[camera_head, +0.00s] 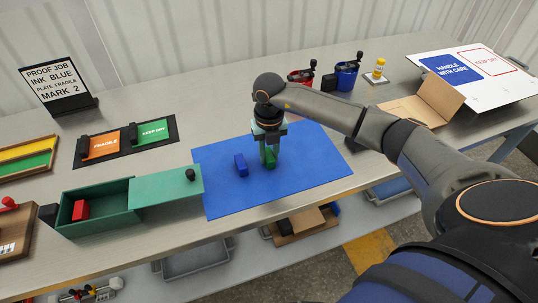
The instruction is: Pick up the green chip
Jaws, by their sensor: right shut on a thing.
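The green chip (271,160) is on or just above the blue mat (315,165), between the fingers of my right gripper (269,156). The gripper points down and is shut on the chip, hiding part of it. I cannot tell whether the chip touches the mat. A blue chip (240,165) stands on the mat just left of the gripper, apart from it. My left gripper is not in view.
A green box (100,222) with a partly slid lid (160,191) holds a red chip (80,210), left of the mat. Fragile (100,144) and keep dry (148,134) plates lie behind. Red (301,76) and blue (345,76) pots stand at the back. The mat's right side is clear.

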